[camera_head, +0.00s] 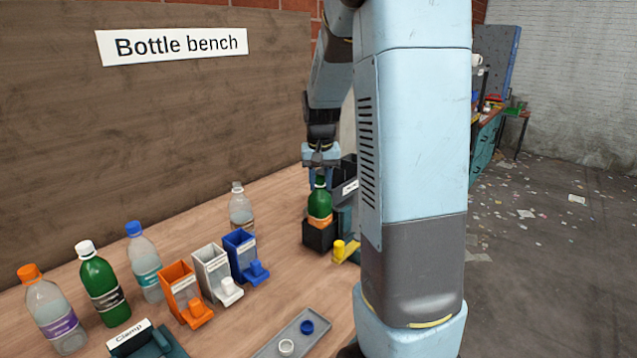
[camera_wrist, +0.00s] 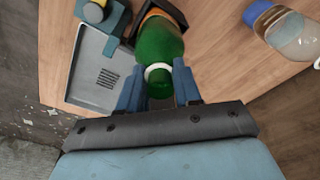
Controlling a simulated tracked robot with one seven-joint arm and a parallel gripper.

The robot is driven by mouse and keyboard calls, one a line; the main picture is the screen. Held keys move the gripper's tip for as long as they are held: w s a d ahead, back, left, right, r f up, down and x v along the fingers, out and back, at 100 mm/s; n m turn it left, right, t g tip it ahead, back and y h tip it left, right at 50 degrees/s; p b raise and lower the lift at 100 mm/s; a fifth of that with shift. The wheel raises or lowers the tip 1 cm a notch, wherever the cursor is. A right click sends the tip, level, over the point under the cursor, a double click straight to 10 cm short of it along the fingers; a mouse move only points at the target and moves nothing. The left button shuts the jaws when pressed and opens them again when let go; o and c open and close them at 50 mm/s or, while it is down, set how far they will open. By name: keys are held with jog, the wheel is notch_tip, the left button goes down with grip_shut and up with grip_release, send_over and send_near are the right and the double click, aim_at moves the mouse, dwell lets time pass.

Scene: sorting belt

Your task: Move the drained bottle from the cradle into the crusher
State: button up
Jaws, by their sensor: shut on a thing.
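The green bottle (camera_head: 319,203) with an orange label stands upright in the dark cradle (camera_head: 318,238) at the back of the bench. My gripper (camera_head: 320,177) is above it, shut on its neck. In the wrist view, the two blue fingers of my gripper (camera_wrist: 158,88) sit on either side of the neck of the green bottle (camera_wrist: 158,42), just below a white ring. No cap shows on it. A dark box with a white label (camera_head: 350,187) stands just behind and right of the bottle, partly hidden by my arm; I cannot read its label or tell if it is the crusher.
A yellow-knobbed fixture (camera_head: 344,250) stands beside the cradle. A clear bottle (camera_head: 241,207) stands to the left.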

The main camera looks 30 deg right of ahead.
jog(key=shift+r, duration=0.1)
jog(key=shift+c, duration=0.3)
jog(key=shift+r, duration=0.15)
grip_shut()
jog(key=shift+r, duration=4.3)
jog(key=shift+r, duration=2.9)
jog(key=shift+r, duration=0.3)
